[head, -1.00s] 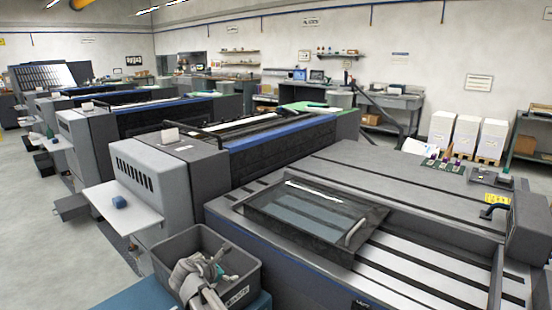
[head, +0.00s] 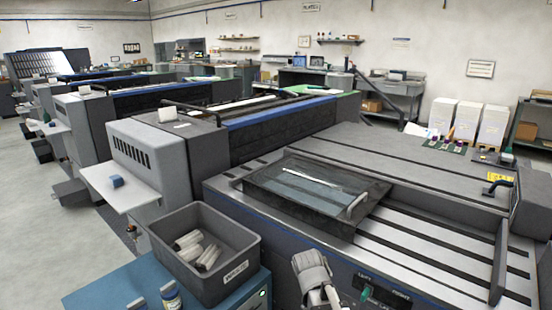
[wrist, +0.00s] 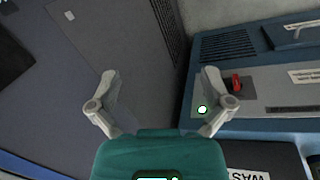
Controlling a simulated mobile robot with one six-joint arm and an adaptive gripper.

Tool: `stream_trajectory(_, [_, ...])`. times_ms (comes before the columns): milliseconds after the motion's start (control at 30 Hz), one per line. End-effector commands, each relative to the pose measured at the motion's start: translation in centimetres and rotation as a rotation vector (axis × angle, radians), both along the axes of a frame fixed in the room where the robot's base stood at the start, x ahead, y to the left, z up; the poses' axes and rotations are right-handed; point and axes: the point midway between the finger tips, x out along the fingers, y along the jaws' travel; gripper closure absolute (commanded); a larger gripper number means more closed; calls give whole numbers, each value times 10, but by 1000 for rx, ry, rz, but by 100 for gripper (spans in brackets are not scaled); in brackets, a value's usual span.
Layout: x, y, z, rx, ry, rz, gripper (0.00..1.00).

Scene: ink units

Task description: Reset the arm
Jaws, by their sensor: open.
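My gripper (wrist: 161,78) shows in the wrist view with its two grey fingers spread wide and nothing between them. Below it are a dark grey machine side on the left and a blue cabinet top (wrist: 268,82) on the right. In the head view, a grey part of my arm stands at the bottom centre, to the right of the grey bin (head: 172,262) and apart from it. The fingers cannot be made out there. Several pale rolled pieces (head: 208,256) lie in the bin.
The bin stands on a blue cabinet (head: 125,285) with small bottles (head: 171,297) at its front. A long press bed (head: 400,225) with a glass-topped frame (head: 310,185) fills the right. In the wrist view, a red switch (wrist: 236,83) is close to the right finger.

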Motion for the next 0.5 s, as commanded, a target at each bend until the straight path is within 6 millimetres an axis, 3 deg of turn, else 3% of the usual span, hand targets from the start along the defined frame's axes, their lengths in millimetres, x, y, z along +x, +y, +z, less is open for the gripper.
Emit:
stream_trajectory(100, [-20, -18, -12, 77, 14, -161, 0])
stream_trajectory(500, [-52, -42, -25, 219, 51, -474, 0])
